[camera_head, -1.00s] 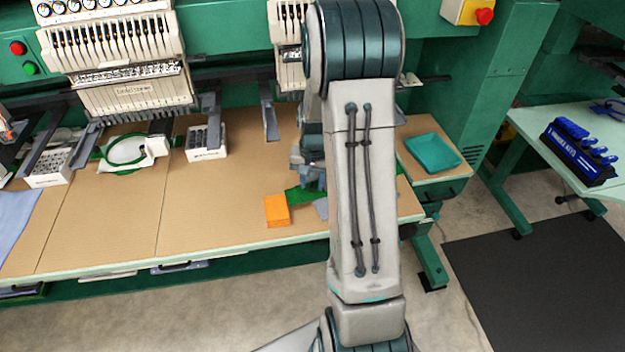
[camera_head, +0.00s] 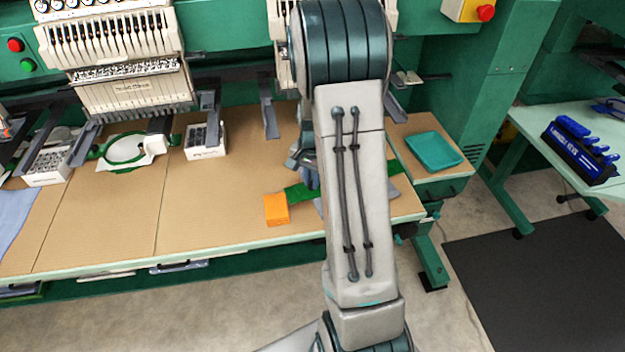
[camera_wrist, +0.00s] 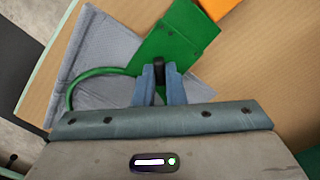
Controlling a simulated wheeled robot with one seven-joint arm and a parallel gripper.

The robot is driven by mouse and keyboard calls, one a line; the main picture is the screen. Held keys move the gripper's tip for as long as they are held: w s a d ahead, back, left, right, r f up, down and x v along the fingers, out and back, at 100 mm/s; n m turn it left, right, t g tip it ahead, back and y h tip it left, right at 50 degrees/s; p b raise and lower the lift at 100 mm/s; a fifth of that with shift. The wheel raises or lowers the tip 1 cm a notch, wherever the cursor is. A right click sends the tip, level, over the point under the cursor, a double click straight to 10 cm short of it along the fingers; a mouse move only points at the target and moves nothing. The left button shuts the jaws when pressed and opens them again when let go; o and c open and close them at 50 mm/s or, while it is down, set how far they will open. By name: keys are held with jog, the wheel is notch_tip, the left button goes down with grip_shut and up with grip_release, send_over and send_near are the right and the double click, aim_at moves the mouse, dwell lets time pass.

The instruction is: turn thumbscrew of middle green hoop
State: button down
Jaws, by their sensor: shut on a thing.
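In the wrist view, my gripper (camera_wrist: 160,74) has its two blue-grey fingers shut on the dark thumbscrew (camera_wrist: 159,66) of the green hoop (camera_wrist: 82,76). The hoop's curved ring shows to the left of the fingers, over grey cloth (camera_wrist: 105,55). A flat green bracket (camera_wrist: 178,32) extends from the screw toward the top. The lower part of the hoop is hidden by my gripper. In the head view, my arm covers most of this hoop; part of the green bracket (camera_head: 299,194) shows at its left.
An orange block (camera_head: 276,209) stands at the bracket's end. Another green hoop (camera_head: 122,150) sits at the left under the embroidery machine (camera_head: 125,90). White boxes (camera_head: 204,142) stand on the table. A teal tray (camera_head: 434,151) lies to the right. The table's middle (camera_head: 200,205) is clear.

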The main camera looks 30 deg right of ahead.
jog(key=m, duration=0.4)
jog(key=shift+m, duration=0.3)
jog(key=shift+m+p, duration=0.55)
jog(key=shift+m, duration=1.45)
jog(key=c, duration=1.5)
grip_release()
notch_tip(320, 180, up, 14)
jog(key=shift+d+f, duration=0.1)
jog(key=shift+d, duration=0.05)
